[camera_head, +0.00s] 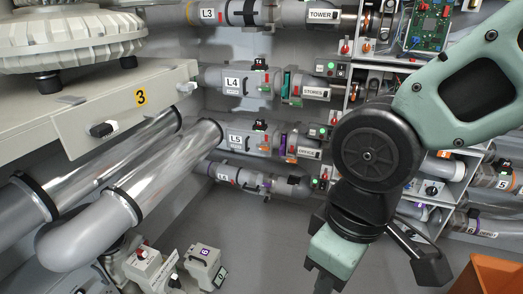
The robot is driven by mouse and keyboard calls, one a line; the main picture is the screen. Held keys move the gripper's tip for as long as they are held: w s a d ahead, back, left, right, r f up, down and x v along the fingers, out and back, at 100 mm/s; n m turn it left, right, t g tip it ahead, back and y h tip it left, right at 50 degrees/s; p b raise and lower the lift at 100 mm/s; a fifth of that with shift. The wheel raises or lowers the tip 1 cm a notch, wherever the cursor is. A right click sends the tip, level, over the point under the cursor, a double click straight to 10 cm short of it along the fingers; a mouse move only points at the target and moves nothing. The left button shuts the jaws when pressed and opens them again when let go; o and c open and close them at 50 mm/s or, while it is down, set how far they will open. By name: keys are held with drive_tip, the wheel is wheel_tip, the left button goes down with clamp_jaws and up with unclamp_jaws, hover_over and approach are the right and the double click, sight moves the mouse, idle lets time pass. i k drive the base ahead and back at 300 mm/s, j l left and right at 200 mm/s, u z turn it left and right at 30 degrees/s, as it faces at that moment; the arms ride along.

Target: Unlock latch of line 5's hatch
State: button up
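Line 5 is a grey horizontal tube marked L5 (236,138) at the picture's centre, between line 4 above and line 6 below. Its hatch section (268,142) has small coloured parts, with a black piece on top and a purple band to the right. The latch is too small to make out, so I cannot tell its position. My gripper (328,280) hangs below and right of line 5, well apart from it, near the bottom edge. Its fingertips are not clearly shown, so open or shut cannot be told.
Lines L3 (208,14) and L4 (231,82) run above, L6 (223,177) below. Grey boxes (203,266) stand at the bottom. An orange bin (485,275) is at lower right. Floor between is clear.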

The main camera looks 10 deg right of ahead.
sight(262, 147)
drive_tip(key=u, duration=0.2)
drive_tip(key=i+l+u, duration=0.2)
drive_tip(key=u, duration=0.2)
drive_tip(key=i+l+u, duration=0.2)
drive_tip(key=u, duration=0.15)
drive_tip(key=i+l, duration=0.15)
drive_tip(key=l, duration=0.2)
drive_tip(key=i+l+u, duration=0.1)
drive_tip(key=i+l, duration=0.25)
drive_tip(key=l, duration=0.3)
drive_tip(key=i+l+u, duration=0.1)
drive_tip(key=l, duration=0.25)
drive_tip(key=i+l, duration=0.2)
drive_tip(key=l, duration=0.15)
drive_tip(key=i+l+u, duration=0.15)
drive_tip(key=l, duration=0.2)
drive_tip(key=i+l, duration=0.15)
drive_tip(key=l, duration=0.2)
